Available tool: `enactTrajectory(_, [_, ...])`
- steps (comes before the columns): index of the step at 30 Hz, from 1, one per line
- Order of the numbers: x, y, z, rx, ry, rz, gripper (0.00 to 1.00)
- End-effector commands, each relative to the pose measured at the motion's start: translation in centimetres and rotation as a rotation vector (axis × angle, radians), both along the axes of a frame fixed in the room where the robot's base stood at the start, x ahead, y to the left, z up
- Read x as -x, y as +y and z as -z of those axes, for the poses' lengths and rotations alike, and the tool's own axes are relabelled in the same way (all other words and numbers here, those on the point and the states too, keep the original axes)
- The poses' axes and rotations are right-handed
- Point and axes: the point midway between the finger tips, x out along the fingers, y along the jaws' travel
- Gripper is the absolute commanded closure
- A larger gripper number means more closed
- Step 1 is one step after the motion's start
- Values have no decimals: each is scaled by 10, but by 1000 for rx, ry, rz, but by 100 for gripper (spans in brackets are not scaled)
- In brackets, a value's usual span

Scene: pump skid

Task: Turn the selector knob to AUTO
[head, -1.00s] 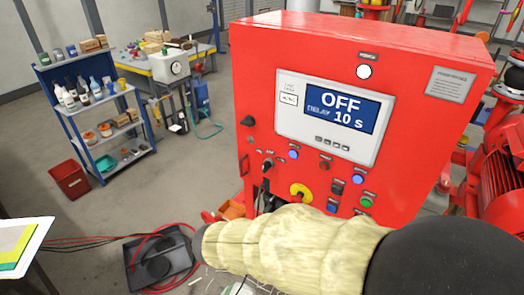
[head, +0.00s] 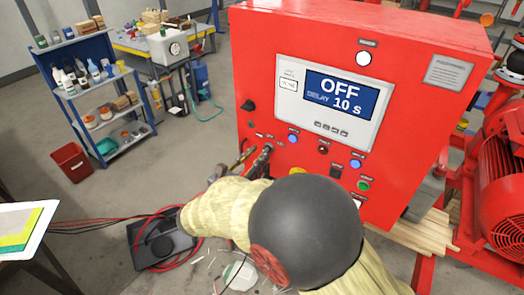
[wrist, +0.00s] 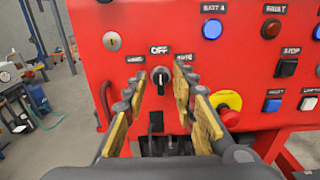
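The selector knob (wrist: 160,76) is a small dark knob on the red panel, upright below the OFF label (wrist: 159,50) in the wrist view. The AUTO label (wrist: 183,57) is to its upper right, and another label is to its upper left. My gripper (wrist: 161,90) is open, its yellow-padded fingers to the left and right of the knob with gaps showing. I cannot tell how deep the fingertips reach. In the head view my gripper (head: 252,160) is at the panel's lower left, partly hidden by my arm. The display (head: 340,102) reads OFF and 10 s.
A red and yellow emergency button (wrist: 229,103) is close to the right finger. Blue, red and black buttons sit farther right. A keyhole (wrist: 112,40) is at upper left. A blue shelf (head: 95,95) stands left, with open floor between it and the cabinet (head: 440,120).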

Motion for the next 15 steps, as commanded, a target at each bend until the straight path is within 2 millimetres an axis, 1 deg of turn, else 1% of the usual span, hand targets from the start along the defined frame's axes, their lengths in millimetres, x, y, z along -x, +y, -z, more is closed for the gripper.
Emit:
enactTrajectory(1, [-6, -6, 0, 1, -1, 3, 73])
enactTrajectory(6, [-19, -15, 0, -1, -1, 2, 73])
enactTrajectory(15, [-23, -18, 0, -1, 0, -1, 73])
